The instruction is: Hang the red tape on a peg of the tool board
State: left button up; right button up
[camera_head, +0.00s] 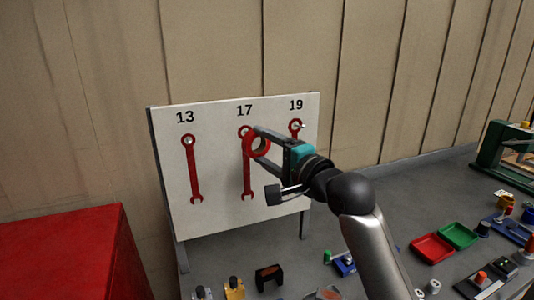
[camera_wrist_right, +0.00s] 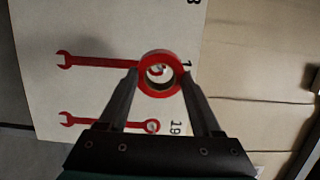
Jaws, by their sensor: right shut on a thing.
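The red tape (camera_head: 265,149) is a ring held between the fingertips of my right gripper (camera_head: 256,143), in front of the white tool board (camera_head: 220,170). In the right wrist view, my right gripper (camera_wrist_right: 159,80) is shut on the sides of the tape (camera_wrist_right: 160,92). A peg (camera_wrist_right: 156,70) shows through its hole; I cannot tell whether the tape is around it or just in front. The board bears the numbers 13, 17 and 19 above red wrench shapes with pegs at their tops. The tape is by the 17 position. My left gripper is not in view.
A red box or cabinet (camera_head: 65,255) stands at the left. On the grey bench are a red tray (camera_head: 432,248), a green tray (camera_head: 458,235) and several small parts along the front. A wooden panel wall rises behind the board.

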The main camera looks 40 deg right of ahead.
aim_at(261, 146)
jog(key=shift+w+d+f+b, duration=0.15)
jog(key=shift+w+b, duration=0.25)
jog(key=shift+w, duration=0.45)
jog(key=shift+w+d+b, duration=0.25)
jog(key=shift+w+b, duration=0.2)
jog(key=shift+w, duration=0.35)
jog(key=shift+w+d+f+b, duration=0.15)
jog(key=shift+w+b, duration=0.25)
jog(key=shift+w, duration=0.45)
jog(key=shift+w+d, duration=0.15)
jog(key=shift+w, duration=0.1)
jog(key=shift+w+d+f+p, duration=0.1)
jog(key=shift+w+f+p, duration=0.1)
jog(key=shift+w+p, duration=0.35)
jog(key=shift+s+f, duration=0.1)
jog(key=o, duration=1.5)
jog(key=shift+o, duration=0.2)
jog(key=s, duration=1.5)
jog(key=shift+d, duration=0.2)
